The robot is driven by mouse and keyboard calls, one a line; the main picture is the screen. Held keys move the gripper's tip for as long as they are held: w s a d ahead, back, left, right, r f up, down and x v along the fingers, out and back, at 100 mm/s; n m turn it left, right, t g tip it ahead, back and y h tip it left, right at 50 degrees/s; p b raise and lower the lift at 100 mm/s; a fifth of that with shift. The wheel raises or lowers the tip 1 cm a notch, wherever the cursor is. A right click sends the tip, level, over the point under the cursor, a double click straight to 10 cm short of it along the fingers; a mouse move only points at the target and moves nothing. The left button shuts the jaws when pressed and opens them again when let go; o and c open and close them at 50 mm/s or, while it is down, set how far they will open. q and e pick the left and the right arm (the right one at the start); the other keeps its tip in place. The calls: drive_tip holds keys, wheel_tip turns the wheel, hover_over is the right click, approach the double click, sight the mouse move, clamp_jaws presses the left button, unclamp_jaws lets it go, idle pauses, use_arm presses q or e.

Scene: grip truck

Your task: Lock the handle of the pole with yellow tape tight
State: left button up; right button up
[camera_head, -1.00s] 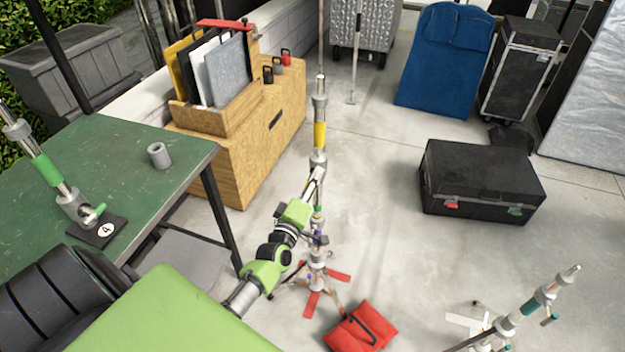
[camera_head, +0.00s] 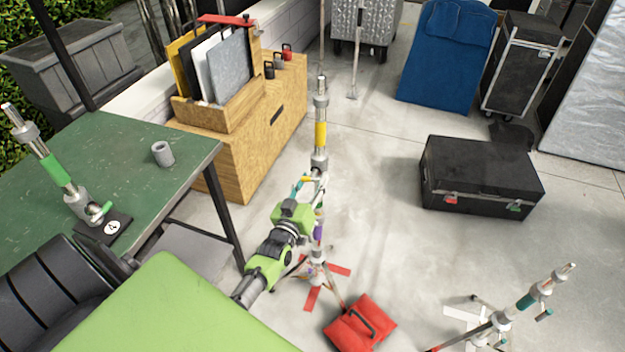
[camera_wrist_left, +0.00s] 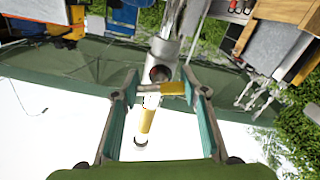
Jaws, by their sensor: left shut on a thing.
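The pole with yellow tape (camera_head: 320,134) stands upright in the middle of the head view. In the left wrist view its yellow band (camera_wrist_left: 147,121) shows beyond the fingers, beside a grey metal collar (camera_wrist_left: 163,58). A short yellow-tipped handle (camera_wrist_left: 173,88) sticks out sideways at the collar. My left gripper (camera_wrist_left: 163,92) has its teal-padded fingers on either side of this handle and is shut on it. In the head view the left gripper (camera_head: 307,182) is at the pole, just below the yellow band. My right gripper is not in view.
A green table (camera_head: 130,150) with another pole (camera_head: 50,165) and a grey cylinder (camera_head: 163,153) is at left. A wooden cabinet (camera_head: 235,150) stands behind it. A red bag (camera_head: 345,330) lies by the pole's base. A black case (camera_head: 480,175) and another stand (camera_head: 530,300) are at right.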

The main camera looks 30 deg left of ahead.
use_arm(q)
drive_tip(key=shift+r+m, duration=0.1)
drive_tip(key=shift+m, duration=0.5)
drive_tip(key=o, duration=1.1)
drive_tip(key=shift+o, duration=0.2)
drive_tip(key=shift+s, duration=0.25)
drive_tip(key=v, duration=1.1)
drive_tip(key=shift+s, duration=0.3)
